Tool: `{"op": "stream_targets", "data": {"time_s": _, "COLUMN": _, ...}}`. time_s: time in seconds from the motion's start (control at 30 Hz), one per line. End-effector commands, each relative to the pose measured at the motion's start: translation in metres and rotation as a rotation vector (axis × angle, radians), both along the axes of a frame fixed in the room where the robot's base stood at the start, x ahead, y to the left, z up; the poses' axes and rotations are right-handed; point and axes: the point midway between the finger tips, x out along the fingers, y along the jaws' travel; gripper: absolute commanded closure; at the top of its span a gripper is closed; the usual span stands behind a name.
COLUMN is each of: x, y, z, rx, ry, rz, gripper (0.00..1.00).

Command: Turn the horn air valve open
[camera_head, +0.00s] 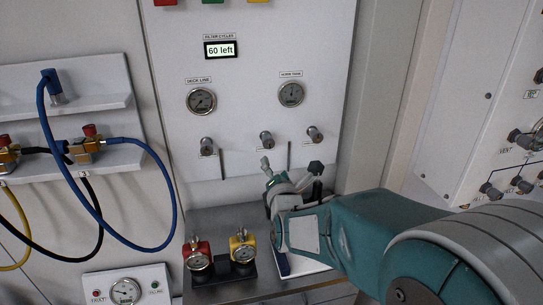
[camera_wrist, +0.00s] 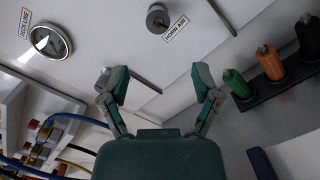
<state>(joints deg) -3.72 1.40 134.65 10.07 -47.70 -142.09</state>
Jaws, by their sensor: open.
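The horn air valve (camera_wrist: 157,18) is a small round grey knob with a "HORN AIR" label at the top of the wrist view. In the head view it appears to be the middle knob (camera_head: 266,139) of the row under the gauges. My gripper (camera_wrist: 162,82) is open and empty, its two fingers spread in front of the white panel (camera_wrist: 185,70). In the head view my gripper (camera_head: 291,168) is just below the knob row, apart from the knob. The knob is not between the fingers. The valve's own setting is too small to tell.
The deck line gauge (camera_wrist: 48,40) and horn tank gauge (camera_head: 291,94) sit above the knobs. Neighbouring knobs (camera_head: 207,145) (camera_head: 314,133) flank the middle one. Red (camera_head: 198,257) and yellow (camera_head: 243,248) gauge units stand on the shelf below. Blue hose (camera_head: 168,185) hangs left.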

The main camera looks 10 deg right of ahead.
Motion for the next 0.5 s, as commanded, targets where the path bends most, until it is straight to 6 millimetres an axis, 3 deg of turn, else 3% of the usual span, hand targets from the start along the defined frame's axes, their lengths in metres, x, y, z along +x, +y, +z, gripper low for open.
{"op": "stream_targets", "data": {"time_s": 0.5, "x": 0.016, "y": -0.006, "z": -0.013, "rx": 1.002, "ry": -0.208, "rz": 0.113, "gripper": 0.20}}
